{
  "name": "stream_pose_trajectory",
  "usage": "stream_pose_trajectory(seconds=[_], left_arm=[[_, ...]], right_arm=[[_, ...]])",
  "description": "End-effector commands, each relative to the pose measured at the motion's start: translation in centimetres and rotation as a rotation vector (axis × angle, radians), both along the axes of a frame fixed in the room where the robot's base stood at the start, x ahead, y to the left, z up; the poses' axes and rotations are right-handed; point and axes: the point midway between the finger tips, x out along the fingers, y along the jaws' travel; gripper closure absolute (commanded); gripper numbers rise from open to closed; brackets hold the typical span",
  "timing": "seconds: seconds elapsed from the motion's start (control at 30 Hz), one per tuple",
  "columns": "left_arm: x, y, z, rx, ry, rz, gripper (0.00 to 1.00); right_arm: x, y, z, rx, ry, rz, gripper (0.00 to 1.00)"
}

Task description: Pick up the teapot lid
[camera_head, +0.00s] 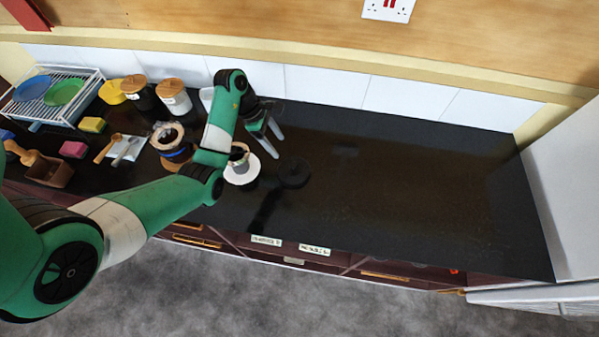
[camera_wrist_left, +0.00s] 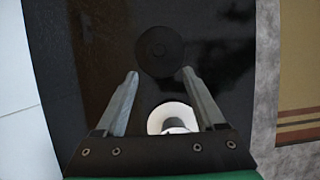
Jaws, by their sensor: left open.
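A dark round disc with a small knob in its middle, which looks like the teapot lid (camera_head: 293,172), lies on the black worktop. It is hard to make out against the dark surface. In the left wrist view the lid (camera_wrist_left: 160,50) shows just beyond the fingertips, roughly centred between them. My left gripper (camera_head: 276,147) is open and empty, with its fingers pointing down above the worktop. In the head view it is up and to the left of the lid, apart from it. My right gripper is not in view.
A white saucer with a cup (camera_head: 241,170) stands close left of the lid, partly behind my left arm. Jars (camera_head: 174,98), a dish rack (camera_head: 50,98), sponges and a wooden scoop (camera_head: 45,168) fill the left side. The worktop right of the lid is clear.

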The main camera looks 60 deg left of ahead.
Motion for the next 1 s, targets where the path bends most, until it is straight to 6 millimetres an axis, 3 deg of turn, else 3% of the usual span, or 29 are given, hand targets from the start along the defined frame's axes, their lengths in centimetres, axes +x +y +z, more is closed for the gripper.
stream_pose_trajectory(seconds=[0.17, 0.37, 0.57, 0.83, 1.0], left_arm=[[0.8, -0.6, -3.0, 0.001, -0.002, -0.004, 0.29], [1.9, -1.4, -5.4, 0.0, -0.001, -0.003, 0.29], [2.2, -1.5, -5.9, 0.001, -0.002, -0.002, 0.29], [3.6, -2.5, -9.9, 0.0, -0.001, -0.003, 0.29], [3.9, -2.6, -10.5, 0.002, -0.003, -0.003, 0.29]], right_arm=[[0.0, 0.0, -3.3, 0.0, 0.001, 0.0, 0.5], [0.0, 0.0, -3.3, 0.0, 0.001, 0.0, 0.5], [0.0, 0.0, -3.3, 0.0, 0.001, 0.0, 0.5], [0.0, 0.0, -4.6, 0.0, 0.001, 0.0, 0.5], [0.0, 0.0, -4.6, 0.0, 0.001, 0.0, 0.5]])
